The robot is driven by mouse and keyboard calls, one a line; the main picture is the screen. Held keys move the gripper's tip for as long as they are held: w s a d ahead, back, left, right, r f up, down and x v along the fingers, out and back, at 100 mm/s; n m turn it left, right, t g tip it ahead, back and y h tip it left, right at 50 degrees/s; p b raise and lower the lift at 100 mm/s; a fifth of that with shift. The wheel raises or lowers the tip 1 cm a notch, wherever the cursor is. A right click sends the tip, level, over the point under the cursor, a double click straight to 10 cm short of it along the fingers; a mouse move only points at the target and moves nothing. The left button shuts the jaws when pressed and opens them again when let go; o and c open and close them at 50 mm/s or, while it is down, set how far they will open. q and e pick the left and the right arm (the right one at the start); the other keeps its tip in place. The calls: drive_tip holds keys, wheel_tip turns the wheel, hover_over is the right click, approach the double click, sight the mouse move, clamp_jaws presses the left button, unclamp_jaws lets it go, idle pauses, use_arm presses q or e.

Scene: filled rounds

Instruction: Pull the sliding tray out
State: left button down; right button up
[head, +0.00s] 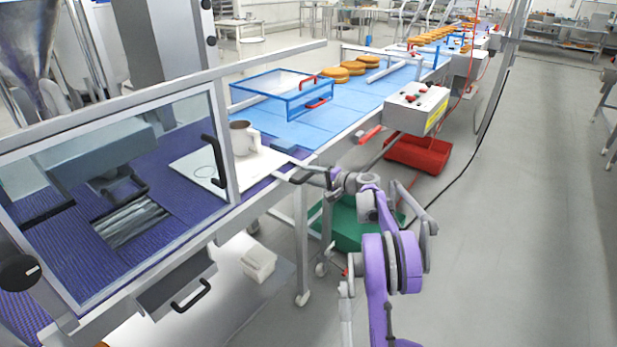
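A grey tray box (178,283) with a black bar handle (192,296) on its front sits below the side rail of the conveyor at lower left. It looks pushed in beneath the belt, and its inside is hidden. My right gripper (293,170) is at the conveyor's near edge, to the right of and above this tray and apart from it. Its two dark fingers look spread and empty. My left gripper is not in view.
A clear guard door (115,195) with a black handle stands over the purple belt. A white board (262,166) with a mug (241,138) lies behind it. A control box (418,107), green bin (350,232) and red bin (418,155) are nearby. Floor at right is clear.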

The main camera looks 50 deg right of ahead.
drive_tip(key=shift+a, duration=0.15)
drive_tip(key=v, duration=1)
drive_tip(key=shift+s, duration=0.4)
drive_tip(key=shift+r, duration=0.1)
drive_tip(key=w+a+r+n+g+y+p, duration=0.1)
drive_tip(key=a+n+g+y+p, duration=0.4)
drive_tip(key=a, duration=2.8)
drive_tip(key=s+a+f+n+g+h+p, duration=0.2)
drive_tip(key=s+a+n+g+h, duration=0.3)
drive_tip(key=s+a+n, duration=0.7)
drive_tip(key=s+a+f+h, duration=0.1)
drive_tip(key=s+a, duration=0.5)
drive_tip(key=s, duration=0.3)
drive_tip(key=shift+f, duration=0.25)
